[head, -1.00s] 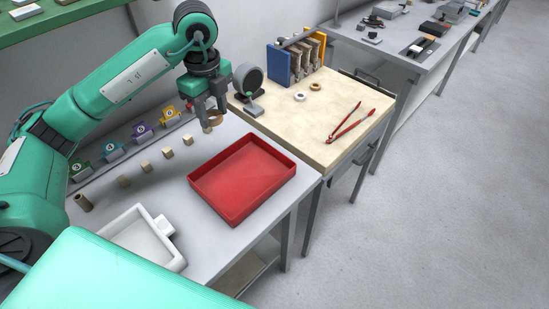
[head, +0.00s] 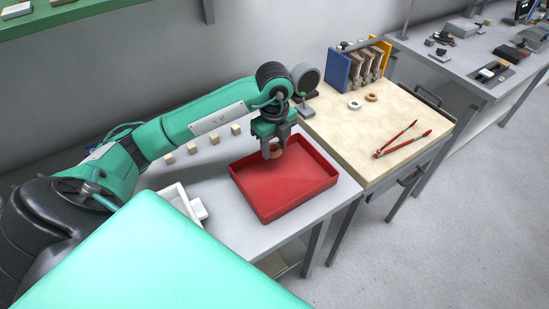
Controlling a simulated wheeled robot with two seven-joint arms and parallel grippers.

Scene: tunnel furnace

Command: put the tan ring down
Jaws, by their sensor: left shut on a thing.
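My left gripper (head: 277,151) points down over the far left part of the red tray (head: 287,213). It is shut on the tan ring (head: 275,152), which shows between and below the fingers. I cannot tell whether the ring touches the tray floor or hangs above it. The rest of the red tray looks empty. My right gripper is not in view.
A white tray (head: 182,201) stands left of the red tray. Several small tan blocks (head: 191,148) sit in a row behind. On the wooden bench to the right are a white ring (head: 354,104), another tan ring (head: 371,98) and red tongs (head: 402,140).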

